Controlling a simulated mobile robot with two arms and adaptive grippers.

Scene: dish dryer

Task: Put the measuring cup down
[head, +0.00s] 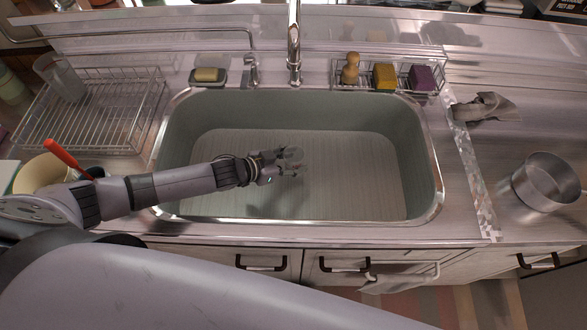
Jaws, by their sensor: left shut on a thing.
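My left gripper (283,166) reaches in from the left over the sink (350,200). It is shut on a small, clear, see-through thing that looks like the measuring cup (294,153). The fingers hide part of the cup, and its outline is hard to make out. The cup is above the sink floor, with a shadow below it, and its exact height cannot be told. My right gripper is not in view.
A wire dish rack (105,115) with a clear cup (60,77) stands left of the sink. Bowls with a red-handled tool (64,155) sit at lower left. Sponges (384,76) stand in a caddy behind the sink. A metal pot (545,182) and grey cloth (485,107) lie right.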

